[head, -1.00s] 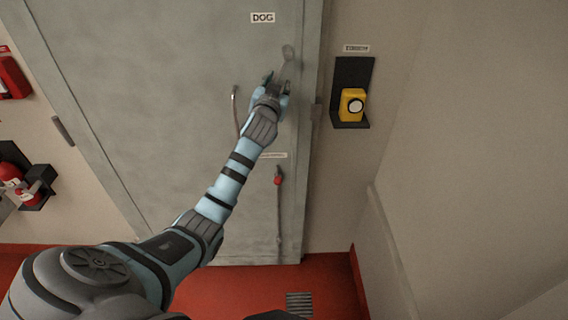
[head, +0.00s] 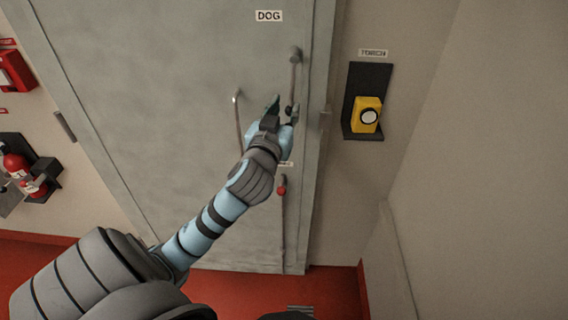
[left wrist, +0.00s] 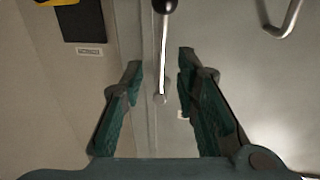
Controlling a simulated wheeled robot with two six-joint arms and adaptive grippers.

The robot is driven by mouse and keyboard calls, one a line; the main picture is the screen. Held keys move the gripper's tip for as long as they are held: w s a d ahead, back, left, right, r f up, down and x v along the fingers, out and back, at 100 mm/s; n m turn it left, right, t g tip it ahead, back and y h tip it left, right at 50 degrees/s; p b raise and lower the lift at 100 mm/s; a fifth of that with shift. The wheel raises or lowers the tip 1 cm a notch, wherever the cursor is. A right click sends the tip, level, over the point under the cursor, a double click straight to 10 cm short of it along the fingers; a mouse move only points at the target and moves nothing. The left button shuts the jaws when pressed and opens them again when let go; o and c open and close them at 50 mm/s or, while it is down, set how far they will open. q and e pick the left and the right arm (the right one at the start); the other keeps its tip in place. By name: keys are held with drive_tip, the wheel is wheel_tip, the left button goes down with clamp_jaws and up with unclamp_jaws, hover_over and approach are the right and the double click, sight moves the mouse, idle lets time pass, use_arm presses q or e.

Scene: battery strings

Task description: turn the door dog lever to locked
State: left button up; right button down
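The dog lever (head: 294,75) is a thin metal bar on the grey door under the DOG label (head: 269,16). It hangs down from its pivot near the door's right edge and ends in a black knob. My left gripper (head: 284,104) is open at the knob end. In the left wrist view the lever (left wrist: 163,55) runs in the picture between the two spread fingers (left wrist: 160,58), with no visible contact; its knob is at the top edge. I cannot tell the exact depth gap. My right gripper is not in view.
A bent door handle (head: 238,120) is left of the lever. A red-knobbed lever (head: 281,191) is lower on the door. A yellow device (head: 367,114) sits in a black wall holder at right. A red extinguisher (head: 18,168) hangs far left.

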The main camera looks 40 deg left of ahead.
use_arm(q)
drive_tip(key=p+v, duration=0.1)
drive_tip(key=v, duration=0.4)
drive_tip(key=w+a+f+m+g+h, duration=0.1)
drive_tip(key=w+f+m+g+h, duration=0.1)
drive_tip(key=f, duration=2)
drive_tip(key=shift+w+m+g+b, duration=0.4)
drive_tip(key=shift+w+m+g, duration=0.1)
drive_tip(key=shift+g, duration=0.6)
drive_tip(key=shift+c, duration=0.2)
